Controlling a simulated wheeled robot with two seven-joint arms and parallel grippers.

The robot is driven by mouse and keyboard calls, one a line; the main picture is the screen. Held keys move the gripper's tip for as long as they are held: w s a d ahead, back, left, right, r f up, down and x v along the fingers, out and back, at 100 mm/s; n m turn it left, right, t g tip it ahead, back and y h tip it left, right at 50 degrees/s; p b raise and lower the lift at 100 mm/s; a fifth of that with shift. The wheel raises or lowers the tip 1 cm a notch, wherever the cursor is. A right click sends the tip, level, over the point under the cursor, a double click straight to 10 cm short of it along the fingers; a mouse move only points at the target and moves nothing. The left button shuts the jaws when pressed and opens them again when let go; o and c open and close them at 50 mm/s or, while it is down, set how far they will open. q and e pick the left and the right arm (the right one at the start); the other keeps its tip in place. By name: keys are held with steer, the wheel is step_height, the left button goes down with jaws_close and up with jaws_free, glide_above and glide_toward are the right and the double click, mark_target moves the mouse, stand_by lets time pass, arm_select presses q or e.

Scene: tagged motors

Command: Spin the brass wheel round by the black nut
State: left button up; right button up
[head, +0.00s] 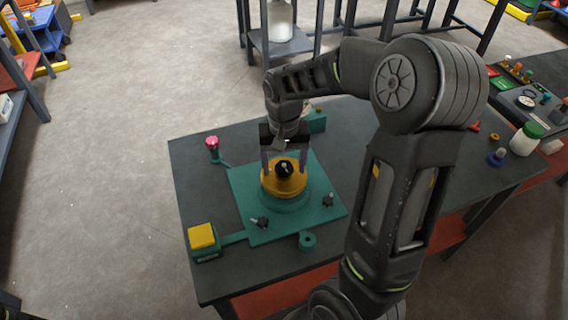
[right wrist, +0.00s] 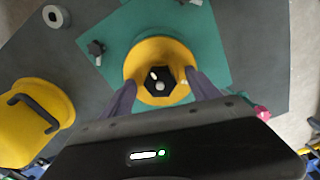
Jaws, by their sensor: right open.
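The brass wheel (head: 270,186) is a yellow disc on a round teal base in the middle of a teal plate (head: 245,220). The black nut (head: 285,170) stands up at its centre. In the right wrist view, the wheel (right wrist: 160,48) and the nut (right wrist: 158,80) lie between my fingers. My right gripper (head: 285,165) points down over the wheel and is open, one finger on each side of the nut with gaps between. It also shows in the right wrist view (right wrist: 160,84). Whether the fingertips touch the wheel is unclear. My left gripper is out of view.
Black star knobs (head: 328,200) stand on the plate. A yellow-topped box (head: 202,236) and a pink knob (head: 212,142) sit at the left. A yellow object with a black handle (right wrist: 32,118) is beside the plate.

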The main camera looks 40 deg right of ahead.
step_height(320, 180, up, 8)
steer(key=p, duration=0.6)
steer(key=shift+s, duration=0.1)
stand_by(0.8)
